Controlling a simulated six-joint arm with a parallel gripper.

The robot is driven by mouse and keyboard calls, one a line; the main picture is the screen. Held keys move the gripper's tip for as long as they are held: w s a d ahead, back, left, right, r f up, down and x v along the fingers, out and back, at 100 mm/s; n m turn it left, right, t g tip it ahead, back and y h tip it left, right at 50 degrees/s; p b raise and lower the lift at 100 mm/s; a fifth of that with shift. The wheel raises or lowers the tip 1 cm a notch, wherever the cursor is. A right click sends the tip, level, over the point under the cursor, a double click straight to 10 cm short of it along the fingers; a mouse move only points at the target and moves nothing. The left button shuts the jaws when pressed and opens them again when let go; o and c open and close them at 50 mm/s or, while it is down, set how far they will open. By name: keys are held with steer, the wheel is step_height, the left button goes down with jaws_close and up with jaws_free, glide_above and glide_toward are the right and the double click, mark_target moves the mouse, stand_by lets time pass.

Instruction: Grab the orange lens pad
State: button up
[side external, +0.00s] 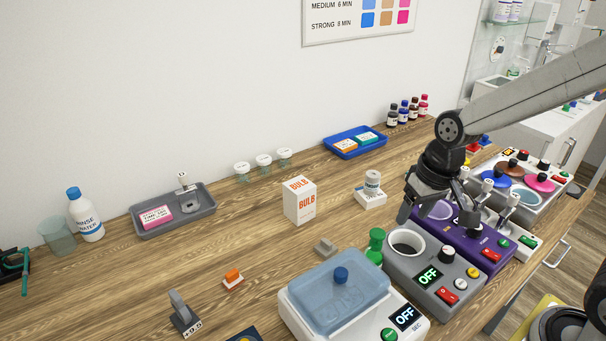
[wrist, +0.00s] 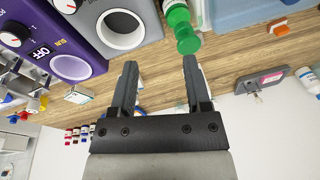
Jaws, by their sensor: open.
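An orange packet with a pale label (side external: 345,146) lies beside a green one (side external: 367,139) in the blue tray (side external: 335,152) near the wall; its print is too small to read. A small orange block on a white base (side external: 232,278) lies at the front; it also seems to show in the wrist view (wrist: 278,26). I cannot tell for certain which is the lens pad; the packet looks more pad-like. My gripper (side external: 430,207) is above the grey and purple devices, apart from both orange things. In the wrist view my gripper (wrist: 160,62) is open and empty.
The grey heater with a round well (side external: 428,277), the purple device (side external: 475,252) and a green-handled stamp (side external: 375,243) are close to my gripper. The wood around the front orange block is clear.

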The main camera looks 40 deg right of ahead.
steer(key=w+a+m+g+y, duration=0.3)
steer(key=w+a+m+y, duration=0.2)
steer(key=w+a+m, duration=0.45)
steer(key=m+g+y, duration=0.1)
steer(key=m+y, duration=0.4)
steer(key=y, duration=0.2)
glide_above(235, 270)
steer(key=w+d, duration=0.1)
steer(key=d, duration=0.3)
steer(key=shift+n, duration=0.25)
steer(key=f, duration=1.3)
steer(key=shift+d+f, duration=0.25)
steer(key=shift+f, duration=0.8)
steer(key=shift+x, duration=1.25)
steer(key=shift+a, duration=0.1)
steer(key=shift+x, duration=2.55)
steer(key=shift+s+r, duration=0.15)
